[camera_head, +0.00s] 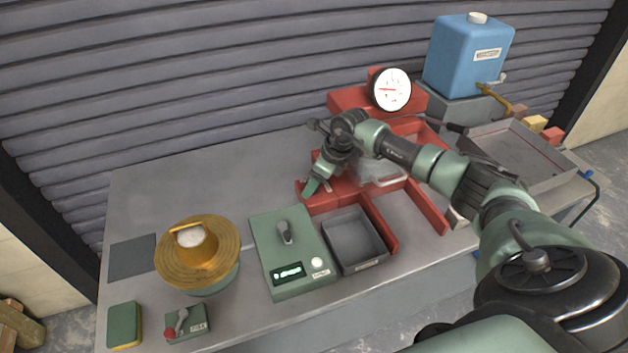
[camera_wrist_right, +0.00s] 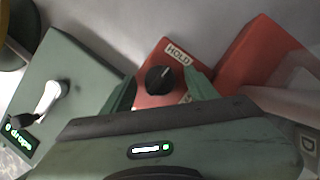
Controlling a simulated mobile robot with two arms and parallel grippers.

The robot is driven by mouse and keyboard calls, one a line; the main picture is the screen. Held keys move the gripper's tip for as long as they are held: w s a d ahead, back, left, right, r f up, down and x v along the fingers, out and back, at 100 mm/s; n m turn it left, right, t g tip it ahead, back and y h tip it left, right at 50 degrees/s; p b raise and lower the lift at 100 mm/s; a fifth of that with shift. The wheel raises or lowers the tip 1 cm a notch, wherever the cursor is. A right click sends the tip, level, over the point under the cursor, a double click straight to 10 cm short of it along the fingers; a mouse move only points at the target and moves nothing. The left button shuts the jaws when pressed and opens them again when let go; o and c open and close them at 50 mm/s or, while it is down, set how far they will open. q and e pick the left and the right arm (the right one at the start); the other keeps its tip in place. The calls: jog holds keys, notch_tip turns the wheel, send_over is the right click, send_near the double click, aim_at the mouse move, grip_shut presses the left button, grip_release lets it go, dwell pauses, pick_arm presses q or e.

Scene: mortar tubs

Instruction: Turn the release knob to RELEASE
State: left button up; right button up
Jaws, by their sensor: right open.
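The release knob (camera_wrist_right: 159,79) is a round black knob on top of a red block (camera_wrist_right: 166,62). A white label reading HOLD (camera_wrist_right: 178,54) lies beside its upper right edge. A second label below it is mostly covered by my gripper. My right gripper (camera_wrist_right: 161,92) is open, with one green finger on each side of the knob, apart from it as far as I can see. Which way the knob points is not clear. In the head view my right gripper (camera_head: 312,187) is at the red frame's (camera_head: 418,205) left end, and the knob is hidden there. My left gripper is not in view.
A green box (camera_head: 290,254) with a lever and lit display stands left of the gripper, beside a grey tray (camera_head: 355,240).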

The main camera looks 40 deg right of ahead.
jog(key=shift+c, duration=0.6)
grip_shut()
